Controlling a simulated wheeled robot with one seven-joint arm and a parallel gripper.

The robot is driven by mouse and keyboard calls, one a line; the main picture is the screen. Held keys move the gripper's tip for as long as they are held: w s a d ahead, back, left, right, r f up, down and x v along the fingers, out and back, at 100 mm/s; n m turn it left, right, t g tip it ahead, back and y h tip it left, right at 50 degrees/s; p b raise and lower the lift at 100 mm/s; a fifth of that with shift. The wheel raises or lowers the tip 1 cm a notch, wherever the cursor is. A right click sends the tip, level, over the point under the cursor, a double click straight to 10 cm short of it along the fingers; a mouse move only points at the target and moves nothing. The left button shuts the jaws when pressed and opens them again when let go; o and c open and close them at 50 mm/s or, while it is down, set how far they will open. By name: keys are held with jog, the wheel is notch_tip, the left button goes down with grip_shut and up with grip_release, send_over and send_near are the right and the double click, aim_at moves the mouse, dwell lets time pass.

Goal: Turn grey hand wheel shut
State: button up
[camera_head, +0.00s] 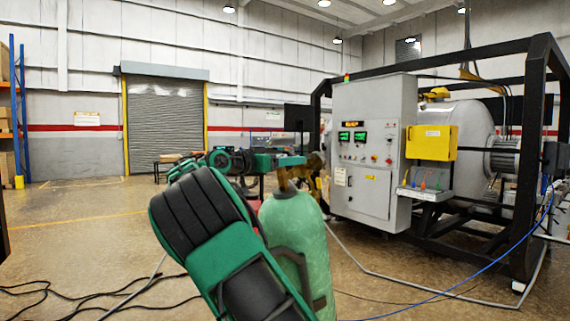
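A pale green gas cylinder (296,235) stands upright just right of centre, partly behind my green and black arm. A brass-coloured valve (284,181) sits on its top. My gripper (308,160) is at the height of the valve, at the far end of my arm, above the cylinder's top. Its fingers are too small and overlapped to tell whether they are open or touching the valve. I cannot make out the grey hand wheel clearly; it may be hidden by the gripper or among the brownish parts beside it.
A grey control cabinet (368,150) with a yellow box (431,143) stands right of the cylinder, before a large silver furnace (463,128) in a black frame (535,160). A blue hose (450,292) and black cables (50,297) lie on the floor.

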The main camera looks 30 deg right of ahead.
jog(key=shift+c, duration=0.6)
jog(key=c, duration=0.9)
jog(key=shift+r, duration=0.1)
